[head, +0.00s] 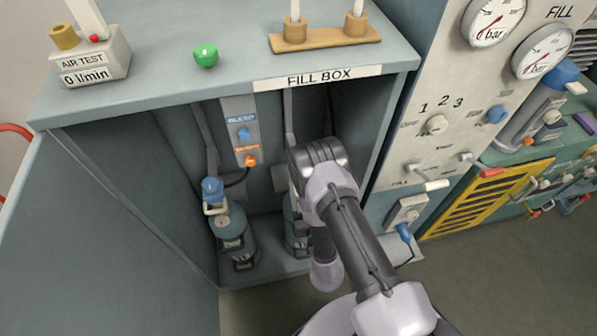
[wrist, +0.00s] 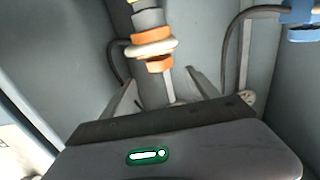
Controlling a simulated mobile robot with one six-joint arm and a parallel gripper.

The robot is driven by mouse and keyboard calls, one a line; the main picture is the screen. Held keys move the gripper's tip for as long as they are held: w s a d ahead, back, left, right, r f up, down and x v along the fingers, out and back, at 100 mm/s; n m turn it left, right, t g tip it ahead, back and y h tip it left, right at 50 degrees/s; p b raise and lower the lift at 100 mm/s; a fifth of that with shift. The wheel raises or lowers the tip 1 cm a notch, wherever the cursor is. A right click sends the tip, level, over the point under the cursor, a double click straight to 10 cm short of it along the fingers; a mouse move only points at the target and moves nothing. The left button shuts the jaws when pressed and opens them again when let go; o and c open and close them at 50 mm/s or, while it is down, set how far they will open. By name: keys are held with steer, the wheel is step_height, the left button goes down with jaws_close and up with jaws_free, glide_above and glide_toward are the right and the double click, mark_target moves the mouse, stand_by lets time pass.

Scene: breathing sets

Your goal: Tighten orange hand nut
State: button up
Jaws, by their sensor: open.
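In the wrist view an orange fitting (wrist: 151,33), likely the hand nut, sits on a grey stem with a pale ring below it and a second orange piece (wrist: 159,64) under the ring. My gripper (wrist: 165,88) is open, its two fingers apart below this fitting and not visibly touching it. In the head view my gripper (head: 318,155) is inside the fill box (head: 400,75), at its right half. There my arm hides the fitting and much of the right cylinder (head: 293,225).
A left cylinder (head: 233,235) with a blue valve top (head: 212,187) stands in the box. A back panel carries a blue knob (head: 243,134) and an orange knob (head: 250,160). Box walls and hoses are close around my gripper. A gauge panel (head: 430,100) stands at right.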

steer(key=b+x, duration=0.3)
steer(key=x, duration=0.8)
steer(key=shift+w+a+r, duration=0.1)
steer(key=shift+w, duration=0.3)
steer(key=c, duration=1.4)
steer(key=shift+o, duration=0.2)
steer(key=shift+n+y, duration=0.3)
steer(key=shift+y, duration=0.2)
steer(key=n+y, duration=0.1)
steer(key=g+y, duration=0.1)
steer(key=shift+s+a+n+y, duration=0.2)
steer(key=shift+n+y, duration=0.1)
steer(key=shift+n, duration=0.1)
steer(key=shift+s+a+n+g+y, duration=0.15)
steer(key=shift+a+n+g+y, duration=0.05)
steer(key=shift+n+g+y, duration=0.85)
steer(key=shift+s+a+n+g+y, duration=0.1)
steer(key=shift+a+n+g+y, duration=0.15)
steer(key=shift+n+g+y, duration=0.75)
steer(key=shift+y, duration=0.35)
